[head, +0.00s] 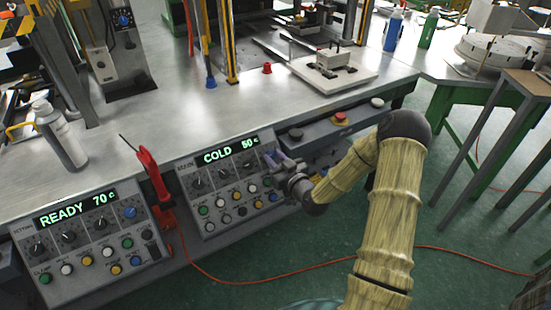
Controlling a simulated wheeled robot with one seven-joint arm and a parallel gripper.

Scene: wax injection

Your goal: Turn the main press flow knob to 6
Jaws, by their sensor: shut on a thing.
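The main press panel (235,205) is the right one of two grey control boxes at the table's front edge. Its green display (231,149) reads COLD 50 c. A row of black knobs (223,174) runs below the display, with coloured buttons under them. My gripper (276,162) reaches in from the right and is shut at the right end of this knob row, on the flow knob. The fingers hide that knob, so its pointer and scale setting cannot be read.
The left panel (88,262) reads READY 70 c. A red-handled tool (151,172) hangs between the panels. A spray can (60,134) stands on the metal table (150,115). A red stop button (340,117) is right of my gripper.

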